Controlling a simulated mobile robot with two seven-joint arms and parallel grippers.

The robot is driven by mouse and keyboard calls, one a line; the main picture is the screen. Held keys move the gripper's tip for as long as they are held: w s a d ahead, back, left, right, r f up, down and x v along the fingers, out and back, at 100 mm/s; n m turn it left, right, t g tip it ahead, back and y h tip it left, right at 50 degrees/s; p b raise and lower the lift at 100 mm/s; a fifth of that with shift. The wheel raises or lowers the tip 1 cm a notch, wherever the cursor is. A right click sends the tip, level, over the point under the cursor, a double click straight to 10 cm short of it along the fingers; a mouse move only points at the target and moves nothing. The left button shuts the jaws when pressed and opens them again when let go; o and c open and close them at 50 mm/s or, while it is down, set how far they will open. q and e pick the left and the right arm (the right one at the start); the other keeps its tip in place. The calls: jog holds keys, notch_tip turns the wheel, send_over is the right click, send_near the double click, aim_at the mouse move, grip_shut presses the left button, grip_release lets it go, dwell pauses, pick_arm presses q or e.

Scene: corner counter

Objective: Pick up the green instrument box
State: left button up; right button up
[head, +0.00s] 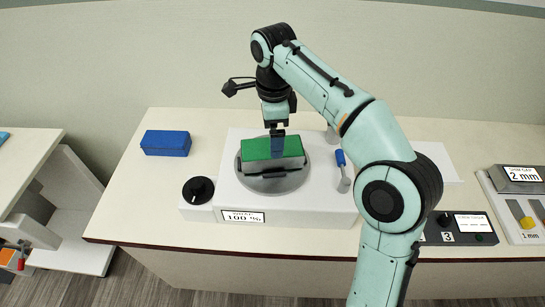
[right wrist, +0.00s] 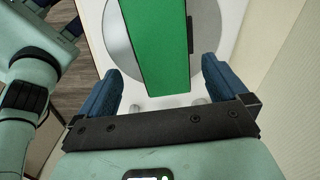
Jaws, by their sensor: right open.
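The green instrument box (head: 257,150) has a green lid and grey sides and sits on the round grey plate (head: 262,184) of a white device. My right gripper (head: 278,146) points down at it from above. In the right wrist view, the green lid (right wrist: 155,45) lies between the open blue fingers of my right gripper (right wrist: 160,75), with a gap on each side; a dark latch shows on its right edge. How far the fingertips reach down beside it is unclear. What looks like my left gripper (right wrist: 55,18) is at the upper left there, partly cut off.
A blue box (head: 166,143) stands left of the device. The device has a black knob (head: 198,190) and a "100 %" label (head: 243,217). A blue-tipped lever (head: 342,167) is close to the plate's right. Labelled trays (head: 516,205) lie at the far right.

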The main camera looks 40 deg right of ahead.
jog(key=shift+w+f, duration=0.1)
jog(key=shift+f, duration=0.55)
notch_tip(320, 180, down, 5)
jog(key=shift+w+b, duration=0.1)
jog(key=shift+b, duration=0.7)
jog(key=shift+r, duration=0.1)
jog(key=c, duration=1.4)
